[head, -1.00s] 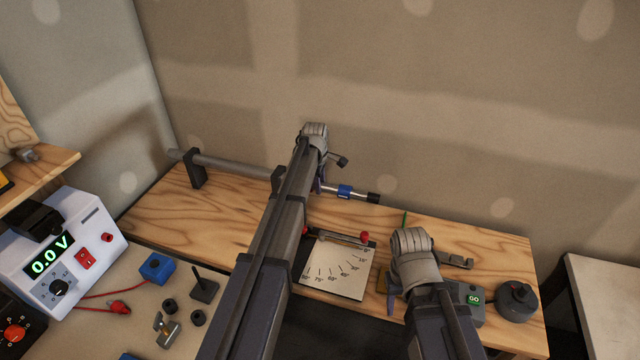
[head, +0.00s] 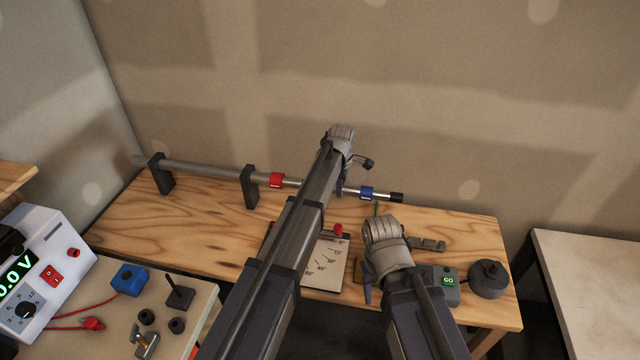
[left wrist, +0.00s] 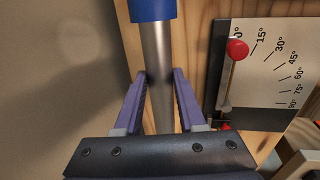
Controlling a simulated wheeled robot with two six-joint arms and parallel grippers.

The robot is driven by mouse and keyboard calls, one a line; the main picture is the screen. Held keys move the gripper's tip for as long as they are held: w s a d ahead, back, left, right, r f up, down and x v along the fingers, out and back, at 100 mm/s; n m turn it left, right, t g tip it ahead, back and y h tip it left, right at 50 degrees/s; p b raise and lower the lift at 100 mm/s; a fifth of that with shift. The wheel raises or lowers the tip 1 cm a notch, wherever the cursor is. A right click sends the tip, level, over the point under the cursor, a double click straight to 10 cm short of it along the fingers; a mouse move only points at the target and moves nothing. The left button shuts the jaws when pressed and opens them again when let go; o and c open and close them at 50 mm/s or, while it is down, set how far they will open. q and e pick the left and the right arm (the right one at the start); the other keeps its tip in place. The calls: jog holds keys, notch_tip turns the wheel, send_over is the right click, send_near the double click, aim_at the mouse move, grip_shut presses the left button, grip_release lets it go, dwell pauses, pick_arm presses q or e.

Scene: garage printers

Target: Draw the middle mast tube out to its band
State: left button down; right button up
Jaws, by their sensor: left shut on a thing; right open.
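The mast lies along the back of the bench. Its thick grey outer tube (head: 205,170) rests in black holders. A red band (head: 277,180) shows clear of the right holder, on the thinner tube line. The silver middle tube (left wrist: 157,60) runs between my left gripper's fingers (left wrist: 160,95). My left gripper (head: 343,188) is shut on it, just left of the blue band (head: 367,193), which also shows in the left wrist view (left wrist: 152,10). A black tip (head: 397,197) ends the mast. My right gripper (head: 376,252) is open and empty, lower right above the bench.
An angle plate (head: 328,268) with a red-knobbed lever (head: 338,229) lies below the mast. A GO box (head: 446,288) and a dark round device (head: 488,279) stand at the bench's right end. Bare wood is clear at left.

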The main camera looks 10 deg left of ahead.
aim_at(351, 188)
pick_arm(q)
jog(key=shift+d, duration=1.65)
jog(key=shift+s, duration=0.1)
jog(key=c, duration=0.5)
grip_release()
notch_tip(351, 188, up, 8)
jog(key=s+p, duration=0.1)
jog(key=p, duration=0.6)
jog(key=shift+s+p, duration=0.25)
jog(key=shift+p, duration=0.15)
jog(key=shift+f, duration=0.2)
jog(key=shift+a, duration=0.1)
